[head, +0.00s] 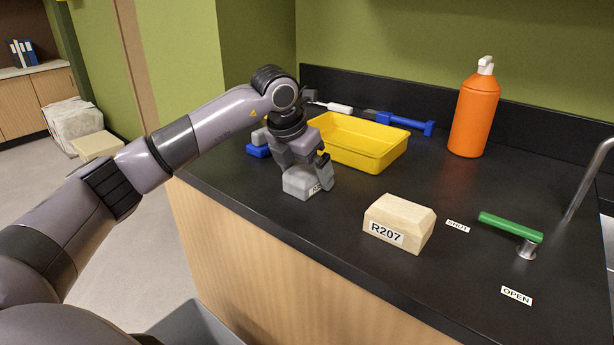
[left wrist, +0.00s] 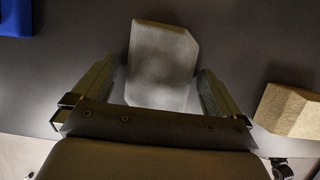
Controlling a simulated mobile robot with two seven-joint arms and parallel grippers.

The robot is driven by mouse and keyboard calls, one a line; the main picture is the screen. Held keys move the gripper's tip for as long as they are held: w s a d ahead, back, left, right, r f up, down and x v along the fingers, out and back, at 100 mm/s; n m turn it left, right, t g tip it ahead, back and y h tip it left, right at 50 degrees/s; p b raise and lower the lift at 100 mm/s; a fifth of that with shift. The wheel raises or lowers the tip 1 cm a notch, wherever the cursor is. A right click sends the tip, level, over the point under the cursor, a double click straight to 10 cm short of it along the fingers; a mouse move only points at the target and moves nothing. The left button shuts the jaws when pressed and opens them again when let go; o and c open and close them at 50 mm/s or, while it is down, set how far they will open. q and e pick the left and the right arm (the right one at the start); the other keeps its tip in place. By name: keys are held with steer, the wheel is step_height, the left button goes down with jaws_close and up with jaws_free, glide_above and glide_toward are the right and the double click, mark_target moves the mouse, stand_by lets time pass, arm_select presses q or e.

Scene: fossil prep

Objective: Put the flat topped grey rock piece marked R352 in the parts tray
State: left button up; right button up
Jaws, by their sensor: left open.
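A grey rock piece (head: 300,184) with a flat top lies on the black counter near its front edge. Its white label is partly hidden behind a finger, and only an "R" can be read. My left gripper (head: 304,168) is over the rock, open, with its fingers pointing down. In the left wrist view the grey rock (left wrist: 161,66) lies between the two open fingers, with a gap on each side. The yellow tray (head: 360,143), likely the parts tray, stands just behind the gripper and looks empty. My right gripper is not in view.
A tan rock marked R207 (head: 400,222) lies to the right of the grey rock. An orange bottle (head: 474,112) stands at the back. A green lever (head: 511,227) and metal tap (head: 590,180) are at right. Blue tools (head: 402,122) lie behind the tray.

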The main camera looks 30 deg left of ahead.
arm_select(q)
steer(key=shift+w+r, duration=0.1)
steer(key=c, duration=1.7)
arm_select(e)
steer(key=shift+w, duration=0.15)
arm_select(q)
steer(key=shift+r, duration=0.15)
